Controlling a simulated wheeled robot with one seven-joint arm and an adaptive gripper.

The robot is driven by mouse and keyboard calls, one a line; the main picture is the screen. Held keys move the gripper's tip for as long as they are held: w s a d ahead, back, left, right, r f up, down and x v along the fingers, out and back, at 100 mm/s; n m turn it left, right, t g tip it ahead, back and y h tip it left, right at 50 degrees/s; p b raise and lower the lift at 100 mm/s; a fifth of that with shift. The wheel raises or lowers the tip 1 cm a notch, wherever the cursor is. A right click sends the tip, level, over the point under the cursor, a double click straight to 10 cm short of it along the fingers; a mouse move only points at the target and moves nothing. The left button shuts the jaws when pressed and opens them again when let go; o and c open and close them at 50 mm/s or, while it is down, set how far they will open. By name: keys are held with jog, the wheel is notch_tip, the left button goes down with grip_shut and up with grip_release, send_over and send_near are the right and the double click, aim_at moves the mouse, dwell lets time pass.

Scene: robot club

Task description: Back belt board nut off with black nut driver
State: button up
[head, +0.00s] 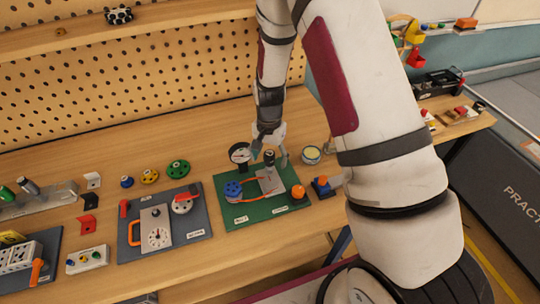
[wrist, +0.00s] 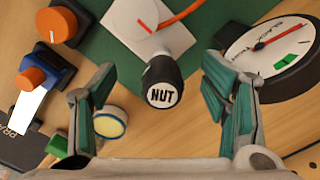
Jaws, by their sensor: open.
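The green belt board (head: 240,215) lies on the bench with a blue pulley (head: 232,190), an orange belt (head: 258,188), a pale plate (head: 270,181) and an orange knob (head: 298,191). The black nut driver (head: 269,157) is at the board's back edge; in the wrist view its round end (wrist: 163,95) faces me with a white NUT label. My gripper (head: 268,146) is above it, pointing down. In the wrist view my open fingers (wrist: 158,78) are on either side of the driver, with gaps. The nut is not clearly visible.
A black dial gauge (head: 240,153) stands close left of my gripper, and a yellow-topped tin (head: 311,154) is to its right. A blue block with an orange knob (head: 322,187) is at the board's right. A grey dial board (head: 185,232) lies to the left.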

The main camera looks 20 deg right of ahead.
jog(key=m, duration=0.4)
jog(key=shift+w+d+r, duration=0.1)
jog(key=shift+w+r, duration=0.1)
jog(key=shift+w, duration=0.2)
jog(key=shift+w+d+f+m, duration=0.1)
jog(key=shift+w+f+m, duration=0.05)
jog(key=shift+m, duration=0.85)
jog(key=m, duration=0.5)
jog(key=shift+s+m, duration=0.2)
jog(key=shift+m, duration=0.2)
jog(key=shift+c, duration=0.6)
